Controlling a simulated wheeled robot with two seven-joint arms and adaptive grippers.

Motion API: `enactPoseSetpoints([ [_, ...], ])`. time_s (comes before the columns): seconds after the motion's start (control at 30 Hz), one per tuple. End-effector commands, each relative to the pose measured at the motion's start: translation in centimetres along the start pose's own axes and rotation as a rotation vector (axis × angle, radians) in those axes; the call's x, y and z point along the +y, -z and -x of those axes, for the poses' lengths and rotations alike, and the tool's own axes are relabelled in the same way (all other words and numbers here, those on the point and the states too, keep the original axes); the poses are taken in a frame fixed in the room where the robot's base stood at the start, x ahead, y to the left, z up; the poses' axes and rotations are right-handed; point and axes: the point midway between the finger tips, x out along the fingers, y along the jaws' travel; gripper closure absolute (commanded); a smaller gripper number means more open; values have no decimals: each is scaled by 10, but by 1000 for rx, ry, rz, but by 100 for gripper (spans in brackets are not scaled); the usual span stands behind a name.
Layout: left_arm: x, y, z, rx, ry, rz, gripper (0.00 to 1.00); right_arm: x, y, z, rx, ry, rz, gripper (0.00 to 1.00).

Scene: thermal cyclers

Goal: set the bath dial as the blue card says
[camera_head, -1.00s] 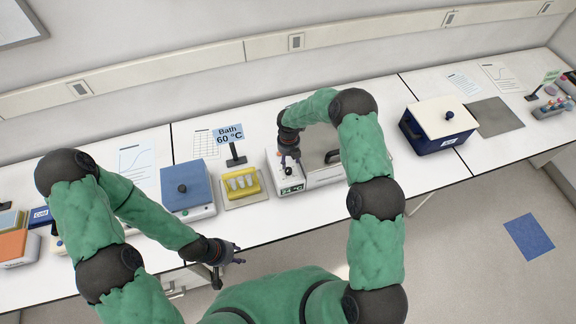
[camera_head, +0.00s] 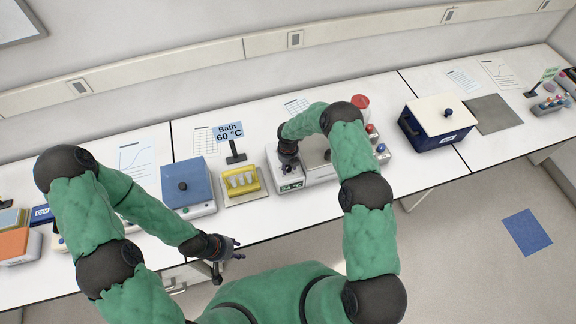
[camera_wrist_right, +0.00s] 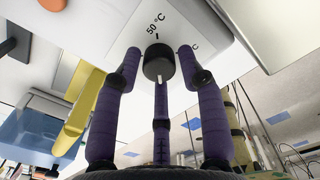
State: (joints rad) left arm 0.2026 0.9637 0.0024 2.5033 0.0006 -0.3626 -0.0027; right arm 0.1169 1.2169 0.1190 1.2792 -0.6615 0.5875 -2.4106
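The blue card (camera_head: 229,133) on a black stand reads "Bath 60 °C". The white bath unit (camera_head: 322,172) stands to its right, with a small display (camera_head: 291,186) on its front that seems to read 24 °C. My right gripper (camera_head: 289,166) is over the bath's left end. In the right wrist view, its purple fingers (camera_wrist_right: 159,62) are spread around the black dial (camera_wrist_right: 158,66), with gaps at the sides. A "50 °C" mark is beyond the dial; another °C mark is partly hidden by a finger. My left gripper (camera_head: 238,249) is open and empty before the bench.
A yellow tube rack (camera_head: 241,183) and a blue-lidded device (camera_head: 187,184) stand left of the bath. Red and blue knobs (camera_head: 381,148) show to its right, then a dark blue box with a cream lid (camera_head: 440,119). My right arm covers part of the bath.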

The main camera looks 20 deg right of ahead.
Motion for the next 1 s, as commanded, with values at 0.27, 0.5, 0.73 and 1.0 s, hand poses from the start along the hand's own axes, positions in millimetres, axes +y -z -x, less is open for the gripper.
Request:
enactPoseSetpoints([
  [0.27,0,0,0,0,0,0,60,0,1,0,2,1,-1,100],
  [0.5,-3,0,-9,0,0,0,60,0,1,-2,2,1,-46,100],
  [0.73,-11,1,-31,0,0,0,60,0,0,-4,2,1,-185,100],
  [1.0,-22,2,-63,0,0,0,60,0,1,-6,3,2,-431,100],
])
